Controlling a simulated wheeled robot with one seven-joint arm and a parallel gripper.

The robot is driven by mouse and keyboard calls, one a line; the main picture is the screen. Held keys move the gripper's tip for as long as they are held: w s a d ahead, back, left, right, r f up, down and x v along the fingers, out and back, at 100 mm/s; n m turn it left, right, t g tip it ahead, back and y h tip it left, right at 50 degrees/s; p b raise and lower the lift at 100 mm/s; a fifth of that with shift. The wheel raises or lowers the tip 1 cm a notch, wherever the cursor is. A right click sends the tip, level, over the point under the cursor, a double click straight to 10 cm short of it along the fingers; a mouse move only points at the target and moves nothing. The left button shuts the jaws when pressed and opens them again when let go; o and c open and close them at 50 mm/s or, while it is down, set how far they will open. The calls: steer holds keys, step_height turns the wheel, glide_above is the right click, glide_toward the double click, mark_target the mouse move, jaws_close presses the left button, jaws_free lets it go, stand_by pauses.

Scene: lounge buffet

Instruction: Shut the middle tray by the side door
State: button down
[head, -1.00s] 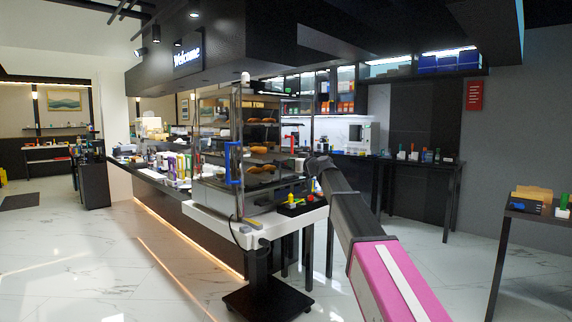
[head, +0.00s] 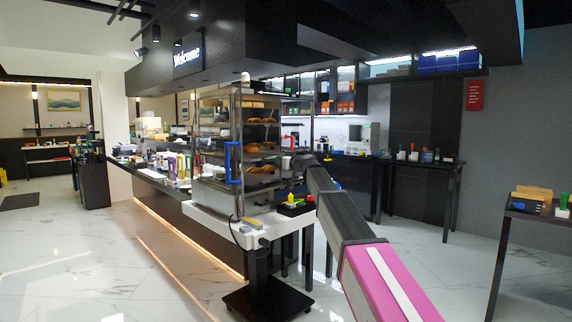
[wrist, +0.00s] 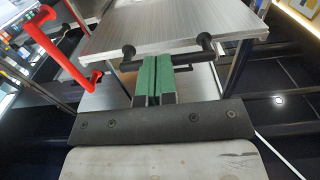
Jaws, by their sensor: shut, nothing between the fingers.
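In the wrist view, my gripper (wrist: 158,78) has green fingertips pressed together with nothing between them. They are right at the black bar handle of a metal tray (wrist: 150,25), overlapping it in the picture; contact is unclear. A second pale metal surface (wrist: 112,95) lies below. A red handle (wrist: 65,55), apparently the side door's, stands to the left. In the head view, the glass food case (head: 212,150) holds shelves of bread, and my arm ends at its right side. My fingertips cannot be made out there. I cannot tell which level the tray is.
The case stands on a white cart (head: 215,222) with a blue-handled door (head: 232,163) in front. Small items, one yellow-topped (head: 291,198), sit on the cart's right end. A black side table (head: 420,165) stands behind; open tiled floor lies in front.

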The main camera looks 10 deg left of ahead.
steer(key=shift+x, duration=5.05)
steer(key=shift+w+a, duration=0.1)
steer(key=shift+a, duration=0.05)
steer(key=shift+x, duration=1.3)
steer(key=v, duration=0.9)
